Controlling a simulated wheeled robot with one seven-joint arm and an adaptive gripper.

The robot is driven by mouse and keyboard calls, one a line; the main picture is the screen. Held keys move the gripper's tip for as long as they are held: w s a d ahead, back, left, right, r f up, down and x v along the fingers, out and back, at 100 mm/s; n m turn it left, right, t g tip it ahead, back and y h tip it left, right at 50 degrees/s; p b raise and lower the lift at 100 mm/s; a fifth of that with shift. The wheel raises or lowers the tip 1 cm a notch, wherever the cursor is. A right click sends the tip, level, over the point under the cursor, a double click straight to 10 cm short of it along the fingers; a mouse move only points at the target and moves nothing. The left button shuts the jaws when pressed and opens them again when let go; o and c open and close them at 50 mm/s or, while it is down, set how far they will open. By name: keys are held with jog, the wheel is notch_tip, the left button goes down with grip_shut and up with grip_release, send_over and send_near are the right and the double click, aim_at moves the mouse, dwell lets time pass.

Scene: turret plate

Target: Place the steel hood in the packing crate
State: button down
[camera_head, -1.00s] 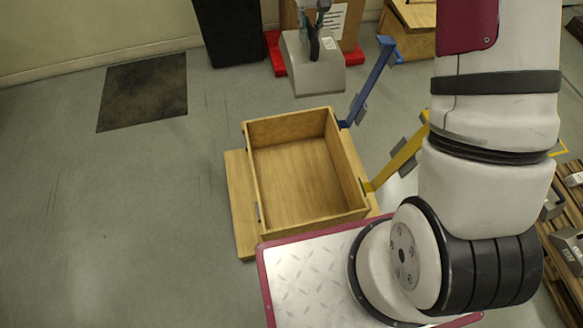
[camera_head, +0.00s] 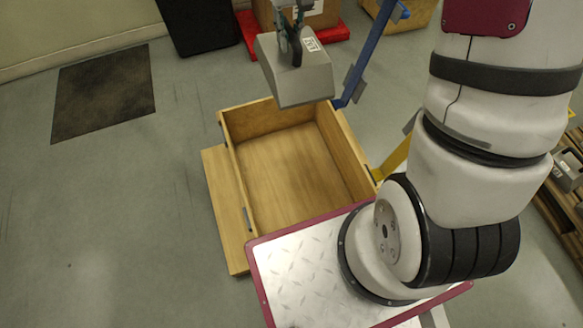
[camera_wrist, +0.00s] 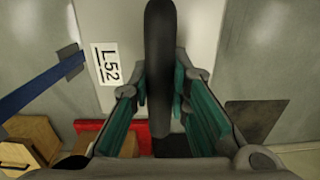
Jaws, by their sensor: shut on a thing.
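The steel hood (camera_head: 298,78) is a grey box-like cover with a white label and a dark handle on top. In the head view it hangs in the air at the far edge of the packing crate, overlapping the crate's far wall in the picture. My gripper (camera_head: 290,32) is shut on its handle. In the wrist view my gripper (camera_wrist: 170,105) has its green pads on both sides of the dark handle, and the hood's top (camera_wrist: 112,22) shows the label L52. The open wooden packing crate (camera_head: 229,168) is empty where its inside shows; the hood hides part of its far wall.
A blue post (camera_head: 367,50) stands at the crate's far right corner, close to the hood. A yellow bar (camera_head: 393,158) is at its right side. A black bin (camera_head: 200,22) and a red-based box (camera_head: 247,32) stand behind.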

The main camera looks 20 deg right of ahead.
jog(key=s+f+b, duration=0.3)
jog(key=f+b, duration=0.4)
jog(key=s+f+b, duration=0.2)
jog(key=f+b, duration=0.5)
jog(key=w+d+f+m+p, duration=0.15)
jog(key=f+m, duration=0.35)
jog(key=f, duration=0.7)
jog(key=w+f+m, duration=0.3)
jog(key=f+m, duration=0.2)
jog(key=f, duration=0.7)
jog(key=s+d+f+m+p, duration=0.1)
jog(key=s+d+f+m, duration=0.1)
jog(key=s+f+m, duration=0.5)
jog(key=s+d+f+m+p, duration=0.1)
jog(key=s+d+f, duration=0.25)
jog(key=f, duration=0.65)
jog(key=w+a+f+b, duration=0.5)
jog(key=w+a, duration=0.4)
jog(key=w, duration=0.3)
jog(key=shift+a+f, duration=0.15)
jog(key=shift+a, duration=0.25)
jog(key=shift+w, duration=0.1)
